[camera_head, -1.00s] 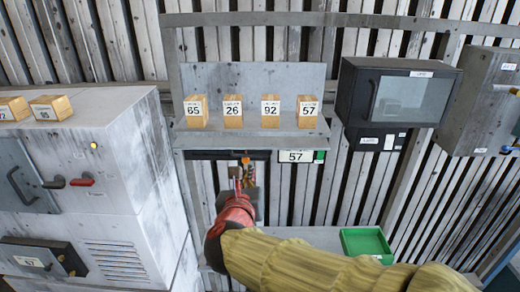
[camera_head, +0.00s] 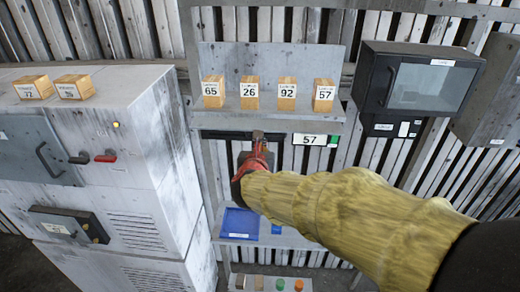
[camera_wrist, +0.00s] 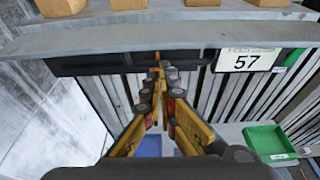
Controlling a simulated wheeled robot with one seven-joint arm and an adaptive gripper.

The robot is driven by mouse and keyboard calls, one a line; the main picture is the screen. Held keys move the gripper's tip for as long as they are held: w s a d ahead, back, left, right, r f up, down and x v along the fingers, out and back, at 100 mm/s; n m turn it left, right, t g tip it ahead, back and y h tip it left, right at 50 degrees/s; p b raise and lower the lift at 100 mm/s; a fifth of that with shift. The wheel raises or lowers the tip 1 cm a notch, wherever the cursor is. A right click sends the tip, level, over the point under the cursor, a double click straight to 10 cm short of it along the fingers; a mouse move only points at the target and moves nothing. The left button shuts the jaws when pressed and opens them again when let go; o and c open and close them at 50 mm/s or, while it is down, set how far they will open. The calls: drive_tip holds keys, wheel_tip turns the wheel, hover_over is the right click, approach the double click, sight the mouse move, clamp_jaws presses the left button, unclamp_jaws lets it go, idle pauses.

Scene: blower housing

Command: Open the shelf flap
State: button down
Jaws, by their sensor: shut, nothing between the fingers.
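The grey metal shelf (camera_head: 285,117) stands on the back wall with numbered wooden blocks on it. A dark strip (camera_head: 212,135) runs under its front edge, and in the wrist view the dark strip (camera_wrist: 95,64) spans most of the shelf's width. I cannot tell which part is the flap. My gripper (camera_head: 258,137) is just below the shelf front, its tips close to the strip; in the wrist view my gripper (camera_wrist: 157,72) is shut and empty. A small orange piece (camera_wrist: 157,56) shows at the tips. Contact cannot be told.
A white label "57" (camera_head: 310,139) hangs right of my gripper. A black glass-door box (camera_head: 420,85) is at the right, a grey cabinet (camera_head: 130,130) at the left. A blue tray (camera_head: 240,222) and a green tray (camera_wrist: 270,142) are lower down.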

drive_tip(key=shift+r, duration=0.6)
drive_tip(key=shift+s, duration=0.15)
drive_tip(key=shift+r, duration=0.1)
drive_tip(key=shift+s+r+b, duration=0.1)
drive_tip(key=shift+r+b, duration=0.8)
drive_tip(key=shift+b, duration=0.05)
drive_tip(key=shift+f, duration=0.1)
